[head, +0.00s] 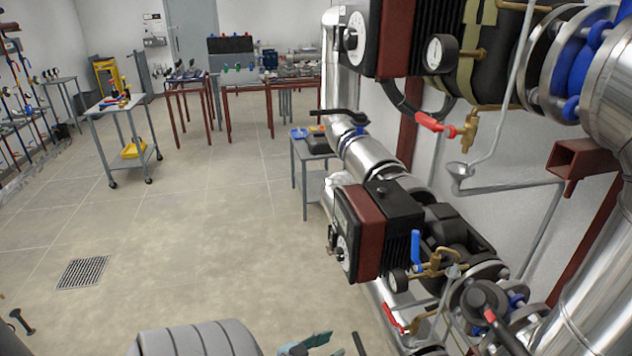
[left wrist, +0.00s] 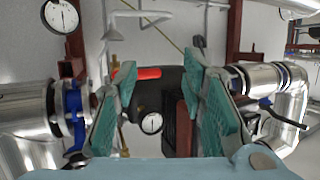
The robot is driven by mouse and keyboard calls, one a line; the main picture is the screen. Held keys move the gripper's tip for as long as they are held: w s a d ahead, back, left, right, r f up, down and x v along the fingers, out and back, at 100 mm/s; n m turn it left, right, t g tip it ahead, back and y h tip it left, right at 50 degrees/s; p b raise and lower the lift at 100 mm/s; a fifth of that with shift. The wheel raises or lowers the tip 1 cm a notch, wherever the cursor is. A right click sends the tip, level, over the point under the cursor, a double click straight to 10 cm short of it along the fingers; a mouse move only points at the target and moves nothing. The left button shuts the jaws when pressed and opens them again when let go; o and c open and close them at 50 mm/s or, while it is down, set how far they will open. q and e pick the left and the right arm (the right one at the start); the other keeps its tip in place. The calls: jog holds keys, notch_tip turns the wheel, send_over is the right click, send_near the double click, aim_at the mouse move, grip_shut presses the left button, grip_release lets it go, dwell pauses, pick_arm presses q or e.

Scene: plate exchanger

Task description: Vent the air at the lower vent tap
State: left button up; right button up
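Low on the pipework in the head view are a brass tap with an upright blue lever (head: 415,248) and, below it, a red lever (head: 392,318). I cannot tell for certain which is the lower vent tap. A higher brass tap (head: 470,130) has a red lever (head: 430,122) above a grey funnel (head: 460,170). My left gripper (head: 305,345) shows only partly at the bottom edge, left of the low taps. In the left wrist view its teal fingers (left wrist: 163,65) are apart and empty, with a red lever (left wrist: 148,72) showing between them. My right gripper is not in view.
The lower pump (head: 370,235) and its small gauge (head: 398,280) stand by the low taps. A large silver pipe (head: 600,280) closes off the right.

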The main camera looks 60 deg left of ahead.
pick_arm(q)
jog(key=s+d+f+g, duration=0.1)
jog(key=s+f+g, duration=0.2)
jog(key=f, duration=0.5)
jog(key=shift+s+d+f+y, duration=0.3)
jog(key=shift+s+f, duration=0.05)
jog(key=shift+s, duration=0.55)
jog(key=shift+c, duration=0.6)
